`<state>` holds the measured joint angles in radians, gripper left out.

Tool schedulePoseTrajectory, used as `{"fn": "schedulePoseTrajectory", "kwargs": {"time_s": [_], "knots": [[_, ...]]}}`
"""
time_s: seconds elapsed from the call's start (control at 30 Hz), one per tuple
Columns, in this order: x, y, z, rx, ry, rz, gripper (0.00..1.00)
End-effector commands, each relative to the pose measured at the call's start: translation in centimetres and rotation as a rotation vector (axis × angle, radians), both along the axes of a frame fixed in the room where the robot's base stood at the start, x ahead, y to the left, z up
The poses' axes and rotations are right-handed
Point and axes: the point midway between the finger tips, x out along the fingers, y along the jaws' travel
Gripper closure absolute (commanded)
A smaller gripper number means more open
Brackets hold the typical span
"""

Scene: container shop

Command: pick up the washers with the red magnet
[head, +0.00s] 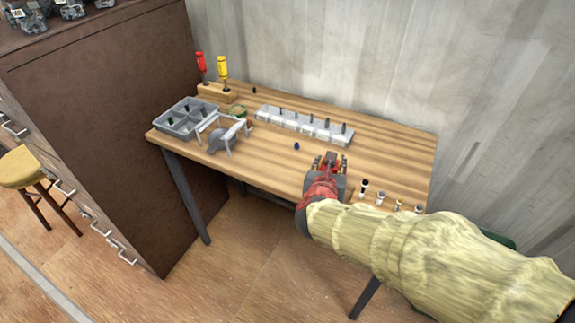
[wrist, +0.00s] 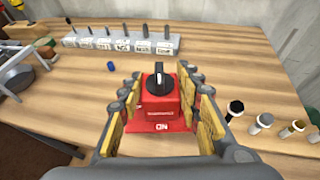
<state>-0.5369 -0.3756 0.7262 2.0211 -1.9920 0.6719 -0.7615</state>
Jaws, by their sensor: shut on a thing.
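The red magnet (wrist: 158,112) is a boxy red block with a black knob on top and a red plate marked ON at its near side. It sits between the two yellow-padded fingers of my gripper (wrist: 165,84), which is shut on it. In the head view my gripper (head: 331,163) is over the front right part of the wooden table. I cannot tell whether the magnet touches the tabletop. I cannot make out any washers in either view; they may be hidden or too small.
A pale peg rack (head: 305,125) stands along the back. A grey divided tray (head: 184,119) and a grey clamp-like tool (head: 226,136) are at left. A small blue object (head: 296,146) lies mid-table. Several small capped vials (wrist: 262,122) stand at right. The back right is clear.

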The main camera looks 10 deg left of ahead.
Motion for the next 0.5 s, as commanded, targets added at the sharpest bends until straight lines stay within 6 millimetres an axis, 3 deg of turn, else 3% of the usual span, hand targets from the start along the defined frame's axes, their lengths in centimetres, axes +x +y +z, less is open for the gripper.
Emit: {"fn": "schedulePoseTrajectory", "kwargs": {"time_s": [0.5], "knots": [[0.1,0.0,4.0,0.002,-0.003,0.000,1.00]]}}
